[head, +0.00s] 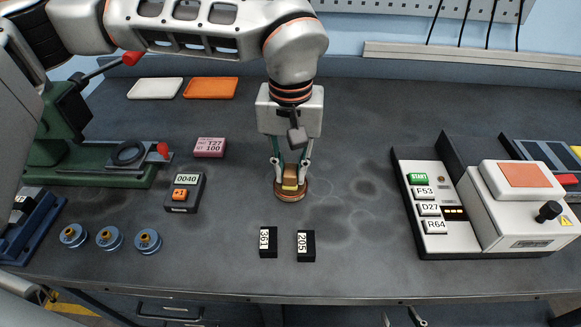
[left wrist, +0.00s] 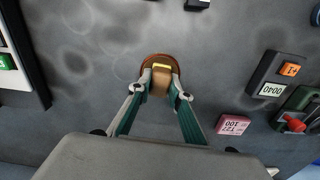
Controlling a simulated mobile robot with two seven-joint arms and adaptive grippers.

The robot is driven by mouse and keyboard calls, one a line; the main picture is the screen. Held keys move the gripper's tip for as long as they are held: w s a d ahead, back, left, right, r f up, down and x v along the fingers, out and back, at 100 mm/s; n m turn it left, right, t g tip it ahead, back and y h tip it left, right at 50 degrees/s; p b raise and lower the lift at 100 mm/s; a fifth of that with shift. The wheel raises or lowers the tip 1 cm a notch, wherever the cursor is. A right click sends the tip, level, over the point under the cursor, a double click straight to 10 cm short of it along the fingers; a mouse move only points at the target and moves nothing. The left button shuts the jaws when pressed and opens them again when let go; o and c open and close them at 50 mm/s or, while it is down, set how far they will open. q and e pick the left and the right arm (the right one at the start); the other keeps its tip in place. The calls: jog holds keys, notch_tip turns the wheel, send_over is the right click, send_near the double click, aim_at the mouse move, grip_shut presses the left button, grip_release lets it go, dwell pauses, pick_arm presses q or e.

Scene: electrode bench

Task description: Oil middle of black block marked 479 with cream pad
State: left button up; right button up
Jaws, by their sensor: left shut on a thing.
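My left gripper (head: 290,168) is shut on a tan and brown piece (head: 290,195) with a round brown base and a small yellow part. It is low at the bench middle; I cannot tell whether its base touches. It also shows in the left wrist view (left wrist: 161,83); its underside is hidden, so I cannot tell whether it is the cream pad. Two black blocks lie in front, marked 361 (head: 272,242) and 205 (head: 310,246). I see no readable 479; a dark block (head: 31,193) in the blue rack has an unreadable label. My right gripper (head: 403,320) shows its separated fingertips at the bottom edge.
Several blue round pieces (head: 109,239), a counter box (head: 185,193) and a pink T27 box (head: 210,148) are left. The blue rack (head: 40,228) is far left. A white tray (head: 155,89) and orange tray (head: 210,88) lie behind. A button machine (head: 480,245) stands right.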

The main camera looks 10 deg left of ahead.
aim_at(291, 169)
pick_arm(q)
jog(key=shift+s+f, duration=0.1)
jog(key=shift+f, duration=0.05)
pick_arm(e)
jog(key=shift+s+f, duration=0.25)
jog(key=shift+s, duration=0.25)
pick_arm(q)
jog(key=shift+r+p, duration=0.55)
jog(key=shift+r, duration=0.4)
notch_tip(291, 169, up, 2)
jog(key=shift+r+p, duration=0.15)
jog(key=shift+p, duration=0.65)
jog(key=shift+r+p, duration=0.85)
jog(key=shift+r, duration=0.35)
jog(key=shift+r+p, duration=0.3)
jog(key=shift+r, duration=0.05)
pick_arm(e)
notch_tip(291, 169, up, 7)
jog(key=w, duration=0.2)
jog(key=shift+w+t, duration=0.15)
jog(key=shift+t, duration=0.15)
jog(key=shift+w+r, duration=0.15)
jog(key=shift+w, duration=0.05)
